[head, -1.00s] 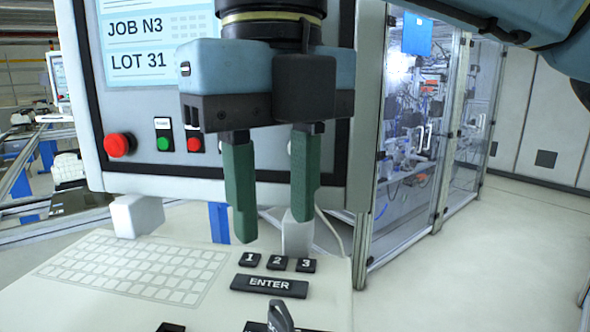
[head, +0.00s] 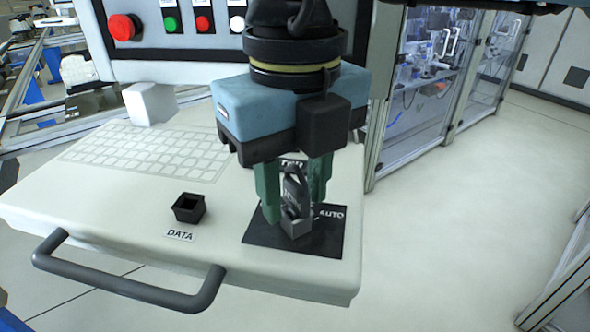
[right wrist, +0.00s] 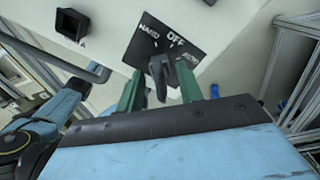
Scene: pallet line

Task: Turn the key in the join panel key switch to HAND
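The key switch has a black plate (head: 262,236) at the right front of the console desk. AUTO shows on it in the head view; the right wrist view shows HAND, OFF and AUTO on the plate (right wrist: 190,72). A grey key (head: 296,212) stands up from the plate. My right gripper (head: 294,192) points down over the switch with its green fingers on either side of the key. In the right wrist view, gaps show between the key (right wrist: 158,75) and both fingers. I cannot tell exactly which label the key points to. My left gripper is not in view.
A black DATA socket (head: 188,208) sits left of the switch, and a dark handle bar (head: 130,284) juts from the desk's front edge. A keyboard (head: 145,152) lies behind. The panel above carries a red stop button (head: 124,27). Open floor lies to the right.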

